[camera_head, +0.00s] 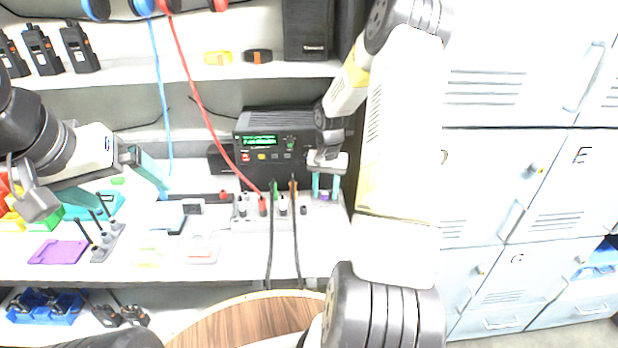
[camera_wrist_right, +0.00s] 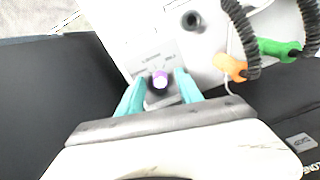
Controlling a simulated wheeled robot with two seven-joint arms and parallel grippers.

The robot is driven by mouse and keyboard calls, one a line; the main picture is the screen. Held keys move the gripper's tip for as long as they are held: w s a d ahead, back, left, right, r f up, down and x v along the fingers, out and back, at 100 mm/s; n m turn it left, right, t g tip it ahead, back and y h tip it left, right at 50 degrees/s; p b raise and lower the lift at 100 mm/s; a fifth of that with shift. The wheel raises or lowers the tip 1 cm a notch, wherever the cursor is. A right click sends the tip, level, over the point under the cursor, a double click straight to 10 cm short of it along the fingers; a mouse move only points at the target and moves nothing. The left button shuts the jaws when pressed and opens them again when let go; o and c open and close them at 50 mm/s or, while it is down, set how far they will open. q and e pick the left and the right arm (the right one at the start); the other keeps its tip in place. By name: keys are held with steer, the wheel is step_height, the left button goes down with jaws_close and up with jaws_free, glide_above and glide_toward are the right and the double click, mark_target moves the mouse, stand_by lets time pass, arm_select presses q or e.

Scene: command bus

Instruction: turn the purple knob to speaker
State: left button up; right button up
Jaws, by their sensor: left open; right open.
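The purple knob (camera_wrist_right: 160,79) stands on a small light panel (camera_wrist_right: 155,58) in the right wrist view. In the head view it shows as a small purple spot (camera_head: 325,194) between my right fingertips. My right gripper (camera_wrist_right: 159,88) is open, with one teal finger on each side of the knob. I cannot tell whether the fingers touch it. The panel lettering is too small to read, so the knob's setting cannot be told. My left gripper (camera_head: 158,176) is open and empty above the left part of the bench.
A black radio (camera_head: 270,150) with a green display stands behind the knob. Orange (camera_wrist_right: 230,67) and green (camera_wrist_right: 278,49) plugs with black coiled cords are right of it in the wrist view. A red cable (camera_head: 190,85) hangs across the bench. Lockers (camera_head: 490,180) stand at the right.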

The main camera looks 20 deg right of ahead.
jaws_close()
steer(key=shift+n, duration=0.3)
steer(key=n, duration=0.4)
steer(key=shift+n, duration=2.1)
jaws_free()
